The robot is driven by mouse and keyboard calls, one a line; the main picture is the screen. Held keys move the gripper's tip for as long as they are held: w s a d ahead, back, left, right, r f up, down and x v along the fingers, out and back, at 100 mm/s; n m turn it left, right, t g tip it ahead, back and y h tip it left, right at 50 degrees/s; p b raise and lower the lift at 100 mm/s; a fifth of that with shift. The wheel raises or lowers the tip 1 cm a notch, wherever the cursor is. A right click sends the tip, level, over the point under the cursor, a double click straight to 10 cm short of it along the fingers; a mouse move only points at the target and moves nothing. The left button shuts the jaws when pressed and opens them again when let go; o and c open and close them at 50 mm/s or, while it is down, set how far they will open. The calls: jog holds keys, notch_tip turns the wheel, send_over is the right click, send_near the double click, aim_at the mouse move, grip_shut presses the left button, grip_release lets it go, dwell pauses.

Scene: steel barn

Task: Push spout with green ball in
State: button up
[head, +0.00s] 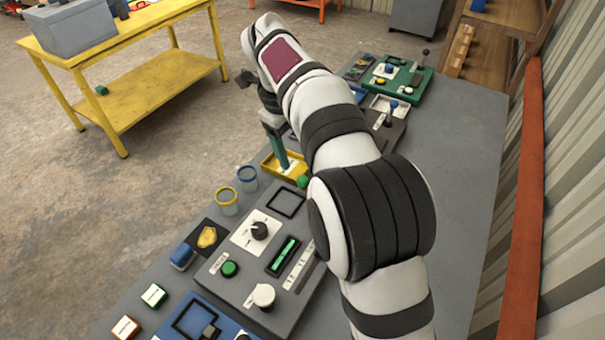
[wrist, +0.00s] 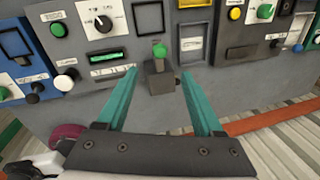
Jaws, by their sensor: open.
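The spout (wrist: 159,78) is a small dark grey block standing out from the grey panel face in the wrist view, with a green ball (wrist: 159,51) on a short stem on top. In the head view the green ball (head: 302,181) shows beside my arm; the spout's body is hidden there. My gripper (wrist: 158,73) is open, with one teal finger on each side of the spout in the wrist view. Nothing is held. I cannot tell whether either finger touches it. In the head view its teal finger (head: 281,152) shows close above a yellow tray.
A grey panel (head: 228,288) with knobs and a green slider is at the front, with a blue panel (wrist: 26,84) beside it. The yellow-framed tray (head: 270,169) is near the green ball. Two cups (head: 227,202) stand on the left. Clear bench surface (head: 455,150) lies at right.

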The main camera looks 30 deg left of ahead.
jog(key=f, duration=0.3)
jog(key=w+f, duration=0.1)
jog(key=f, duration=0.3)
jog(key=w+f, duration=0.1)
jog(key=f, duration=0.2)
jog(key=shift+d+f, duration=0.2)
jog(key=shift+f, duration=0.2)
grip_shut()
dwell(0.6)
